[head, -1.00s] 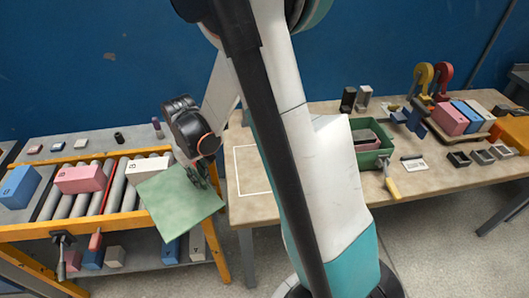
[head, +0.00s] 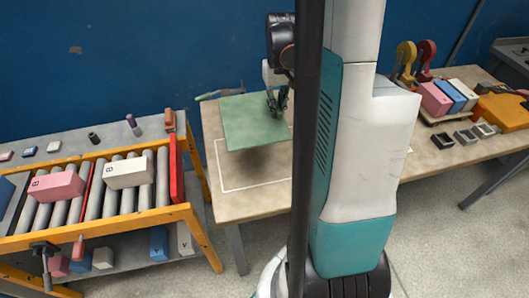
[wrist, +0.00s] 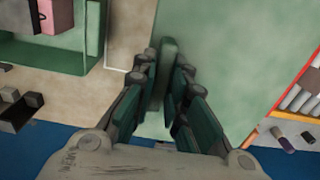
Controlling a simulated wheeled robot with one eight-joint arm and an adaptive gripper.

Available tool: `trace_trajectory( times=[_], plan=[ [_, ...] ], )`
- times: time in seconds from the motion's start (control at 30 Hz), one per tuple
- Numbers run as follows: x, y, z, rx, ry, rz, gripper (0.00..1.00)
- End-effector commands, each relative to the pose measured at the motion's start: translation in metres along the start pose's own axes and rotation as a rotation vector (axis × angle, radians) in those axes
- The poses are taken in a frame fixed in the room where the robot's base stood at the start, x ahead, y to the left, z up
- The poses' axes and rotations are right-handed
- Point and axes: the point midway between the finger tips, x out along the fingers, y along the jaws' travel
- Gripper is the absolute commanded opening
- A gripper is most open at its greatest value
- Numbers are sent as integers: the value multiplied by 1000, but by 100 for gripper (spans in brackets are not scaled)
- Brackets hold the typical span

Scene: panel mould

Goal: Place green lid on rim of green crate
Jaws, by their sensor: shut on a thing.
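The green lid (head: 250,125) is a flat square plate, held level above the left part of the table in the head view. My gripper (head: 276,103) is shut on it at its right side. In the wrist view my gripper (wrist: 166,70) closes on an upright green handle, and the lid (wrist: 235,50) spreads to the right. The green crate (wrist: 62,53) is at the upper left of the wrist view, partly cut off, with a pink block and a grey piece in it. The lid is apart from the crate. In the head view the crate is hidden behind my body.
The table (head: 240,205) has a white outlined area below the lid. A roller conveyor (head: 100,195) with pink and white blocks stands at left. Clamps, blocks and small trays (head: 465,137) fill the right of the table. A tool (head: 218,94) lies behind the lid.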

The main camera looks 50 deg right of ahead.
Motion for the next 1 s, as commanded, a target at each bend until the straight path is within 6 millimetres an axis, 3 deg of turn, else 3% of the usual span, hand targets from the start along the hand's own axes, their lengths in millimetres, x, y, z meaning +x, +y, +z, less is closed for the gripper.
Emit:
trace_trajectory(
  times=[0.17,0.6,1.0],
  plan=[
    [29,3,0,4,0,0,0],
    [134,4,0,3,0,0,0],
    [168,4,0,3,0,0,0]
  ],
)
